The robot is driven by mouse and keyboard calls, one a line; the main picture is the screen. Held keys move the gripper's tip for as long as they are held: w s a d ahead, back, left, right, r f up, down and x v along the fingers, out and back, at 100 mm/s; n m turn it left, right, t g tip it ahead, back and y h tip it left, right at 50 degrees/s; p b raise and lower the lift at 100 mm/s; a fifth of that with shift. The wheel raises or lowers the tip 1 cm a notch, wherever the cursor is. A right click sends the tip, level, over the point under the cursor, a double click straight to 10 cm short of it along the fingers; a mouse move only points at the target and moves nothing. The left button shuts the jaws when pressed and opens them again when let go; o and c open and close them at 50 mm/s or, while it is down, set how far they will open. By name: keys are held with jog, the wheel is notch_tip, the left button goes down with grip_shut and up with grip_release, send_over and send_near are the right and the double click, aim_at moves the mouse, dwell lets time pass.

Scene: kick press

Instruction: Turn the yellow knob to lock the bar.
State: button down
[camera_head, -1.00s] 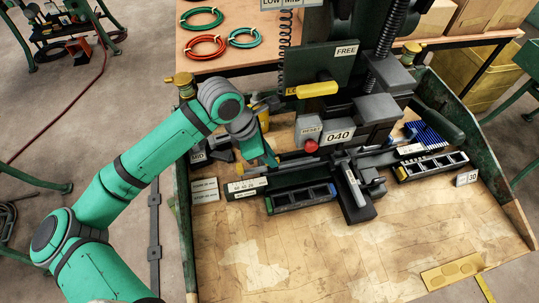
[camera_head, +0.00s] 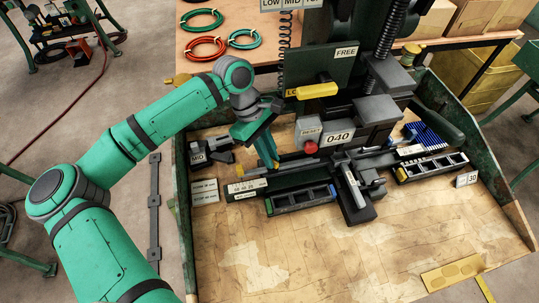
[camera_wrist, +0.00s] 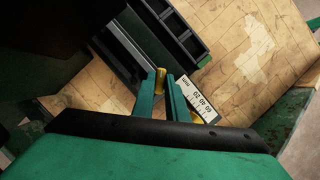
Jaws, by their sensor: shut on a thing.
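My gripper (camera_head: 271,162) points down at the left end of the bar with the millimetre scale (camera_head: 247,186). Its green fingers (camera_wrist: 161,97) are shut on a small yellow knob (camera_wrist: 160,76) in the wrist view. The fingers hide much of that knob, so its turn angle cannot be told. The scale (camera_wrist: 198,108) lies just right of the fingers in the wrist view. A larger yellow handle (camera_head: 317,90) lies nearly level on a dark green plate with FREE at its upper right and a partly hidden LO label at its lower left.
The press body with a red button (camera_head: 311,146) and an 040 counter (camera_head: 339,137) stands right of my gripper. A dark slotted tray (camera_head: 301,200) lies in front. The front worktop (camera_head: 330,255) is mostly clear. A MID block (camera_head: 207,153) stands to the left.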

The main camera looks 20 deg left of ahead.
jog(key=m, duration=0.2)
jog(key=m+g+y, duration=0.1)
jog(key=m, duration=0.1)
jog(key=shift+w+m+g, duration=0.15)
jog(key=shift+m+g, duration=0.15)
jog(key=shift+w+d+m+g+y, duration=0.15)
jog(key=shift+m+g+y, duration=0.25)
jog(key=shift+m, duration=1.5)
jog(key=c, duration=1.8)
grip_release()
jog(key=shift+o, duration=0.2)
jog(key=shift+w+r, duration=0.1)
jog(key=shift+r, duration=0.4)
jog(key=w+a, duration=0.7)
jog(key=w, duration=0.3)
jog(key=shift+d, duration=0.1)
